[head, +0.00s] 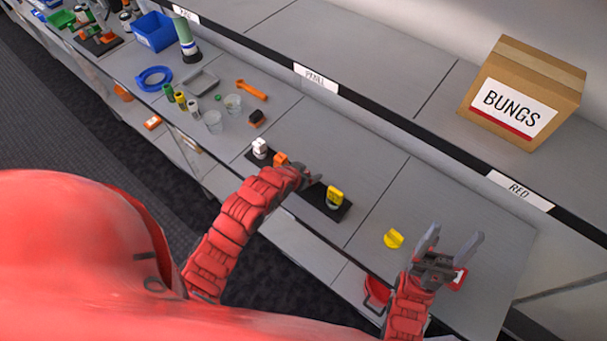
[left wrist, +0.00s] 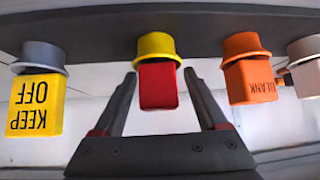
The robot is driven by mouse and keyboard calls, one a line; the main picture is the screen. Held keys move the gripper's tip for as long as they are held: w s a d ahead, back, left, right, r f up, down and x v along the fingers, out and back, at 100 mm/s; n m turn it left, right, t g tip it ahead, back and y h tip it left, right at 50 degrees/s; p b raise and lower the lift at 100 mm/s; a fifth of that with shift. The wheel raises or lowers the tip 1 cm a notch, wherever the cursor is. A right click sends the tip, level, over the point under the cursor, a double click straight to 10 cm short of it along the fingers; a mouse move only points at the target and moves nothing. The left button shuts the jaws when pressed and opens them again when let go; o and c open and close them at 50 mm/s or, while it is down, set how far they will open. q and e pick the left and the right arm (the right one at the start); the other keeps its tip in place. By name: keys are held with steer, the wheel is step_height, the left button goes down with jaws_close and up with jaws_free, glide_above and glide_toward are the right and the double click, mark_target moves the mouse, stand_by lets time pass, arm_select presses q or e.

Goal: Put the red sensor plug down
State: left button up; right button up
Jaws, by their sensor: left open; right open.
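In the left wrist view the red sensor plug (left wrist: 158,87) sits against a yellow collar (left wrist: 157,46) on the dark strip. My left gripper (head: 312,176) is open, with one finger on each side of the plug and visible gaps to it. In the head view that gripper hides the plug. A yellow KEEP OFF block (left wrist: 35,105) in a grey collar and an orange BLANK block (left wrist: 250,82) in an orange collar flank it; the yellow one also shows in the head view (head: 334,195). My right gripper (head: 457,232) is open and empty above the bench at right.
A white piece (head: 259,148) stands at the strip's far end. A yellow piece (head: 393,238) lies on the bench between my grippers. A red item (head: 459,279) is beside my right gripper. A BUNGS box (head: 525,92) stands on the raised shelf. Cups and tools lie farther left.

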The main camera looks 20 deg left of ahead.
arm_select(q)
steer(key=shift+c, duration=0.2)
jaws_close()
steer(key=shift+r, duration=0.1)
